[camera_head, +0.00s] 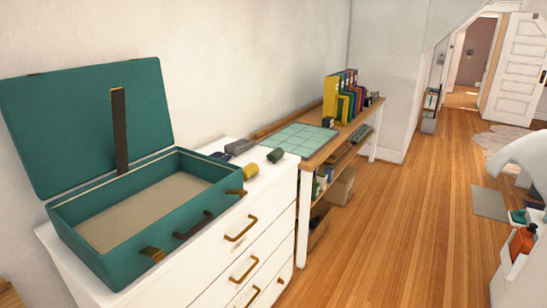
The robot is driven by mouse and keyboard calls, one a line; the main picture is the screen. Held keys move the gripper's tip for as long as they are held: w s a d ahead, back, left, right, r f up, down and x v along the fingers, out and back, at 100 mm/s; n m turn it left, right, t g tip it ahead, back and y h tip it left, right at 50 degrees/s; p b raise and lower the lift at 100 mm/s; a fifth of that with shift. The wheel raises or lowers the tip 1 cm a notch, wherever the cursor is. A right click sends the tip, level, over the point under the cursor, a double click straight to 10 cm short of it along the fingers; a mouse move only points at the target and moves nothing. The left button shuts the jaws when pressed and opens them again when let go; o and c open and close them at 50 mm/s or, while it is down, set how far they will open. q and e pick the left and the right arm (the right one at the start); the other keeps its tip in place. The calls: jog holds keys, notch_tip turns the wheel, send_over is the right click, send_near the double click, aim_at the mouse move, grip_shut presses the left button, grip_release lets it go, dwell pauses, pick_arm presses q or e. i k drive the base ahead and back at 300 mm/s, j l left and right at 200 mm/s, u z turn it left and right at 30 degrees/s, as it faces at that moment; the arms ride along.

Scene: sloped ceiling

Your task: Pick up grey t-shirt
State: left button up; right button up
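A rolled grey cloth (239,147), which looks like the grey t-shirt, lies on top of the white dresser (222,262), near the wall and behind the open suitcase. A smaller dark grey roll (220,156) lies just left of it, close to the suitcase. A yellow roll (251,170) and a dark green roll (275,155) lie nearer the dresser's right edge. Neither of my grippers shows in the head view.
An open, empty teal suitcase (222,170) takes up most of the dresser top, lid up against the wall. A wooden desk (316,153) with a cutting mat (297,138) and folders (331,101) stands beyond. The wooden floor (400,230) is clear right of the dresser.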

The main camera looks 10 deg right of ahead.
aim_at(235, 148)
jog(key=i+l+z, duration=0.1)
jog(key=z, duration=0.4)
jog(key=i+l+z, duration=0.1)
jog(key=z, duration=0.35)
jog(key=i+z, duration=0.1)
jog(key=z, duration=0.4)
jog(key=i, duration=4.3)
jog(key=i+u, duration=0.1)
jog(key=u, duration=0.3)
jog(key=i+u, duration=0.15)
jog(key=u, duration=0.3)
jog(key=i+l+u, duration=0.1)
jog(key=u, duration=1.85)
